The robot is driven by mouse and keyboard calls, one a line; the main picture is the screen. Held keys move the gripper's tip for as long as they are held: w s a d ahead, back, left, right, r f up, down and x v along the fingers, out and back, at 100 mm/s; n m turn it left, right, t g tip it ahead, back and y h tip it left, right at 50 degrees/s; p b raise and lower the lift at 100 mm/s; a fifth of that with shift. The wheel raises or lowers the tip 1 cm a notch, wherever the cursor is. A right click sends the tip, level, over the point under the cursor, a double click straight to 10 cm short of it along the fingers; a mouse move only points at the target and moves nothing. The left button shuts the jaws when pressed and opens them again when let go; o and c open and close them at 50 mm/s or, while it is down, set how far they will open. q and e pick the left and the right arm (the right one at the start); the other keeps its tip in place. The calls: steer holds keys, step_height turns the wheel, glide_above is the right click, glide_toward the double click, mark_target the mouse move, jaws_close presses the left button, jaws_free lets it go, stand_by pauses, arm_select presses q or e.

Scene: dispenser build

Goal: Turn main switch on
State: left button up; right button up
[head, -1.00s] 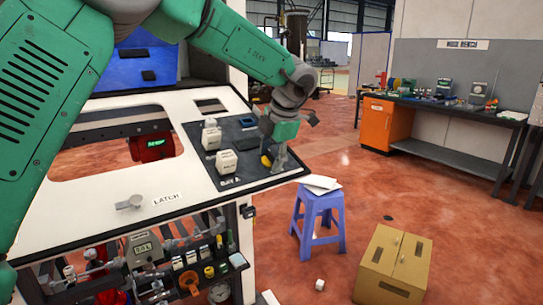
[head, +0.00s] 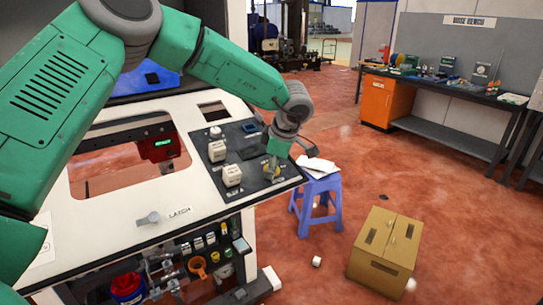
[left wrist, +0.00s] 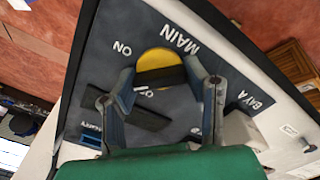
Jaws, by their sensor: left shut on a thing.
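The main switch (left wrist: 152,57) is a yellow disc with a black bar handle across it, on a dark panel beside the labels MAIN and ON. In the head view its yellow edge (head: 266,172) shows at the panel's lower right corner, partly behind my fingers. My left gripper (left wrist: 168,80) is shut on the switch's black handle, one finger at each end of the bar. It also shows in the head view (head: 273,165), reaching down onto the panel. The handle's exact angle is partly hidden by the fingers. My right gripper is not in view.
Two white blocks (head: 232,175) stand on the panel (head: 262,190) left of my gripper. A LATCH knob (head: 148,219) sits on the white worktop (head: 110,236). A blue stool (head: 318,205) with papers and a cardboard box (head: 383,250) stand on the floor to the right.

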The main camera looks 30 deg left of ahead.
arm_select(q)
steer(key=m, duration=0.4)
steer(key=shift+w+d+r+m, duration=0.1)
steer(key=shift+w+r+m, duration=0.1)
steer(key=shift+m, duration=0.2)
steer(key=m, duration=0.4)
steer(key=shift+f+m, duration=0.1)
steer(key=shift+m, duration=0.2)
steer(key=o, duration=1.2)
steer(key=shift+d, duration=0.1)
steer(key=shift+c, duration=0.2)
steer(key=shift+d, duration=0.1)
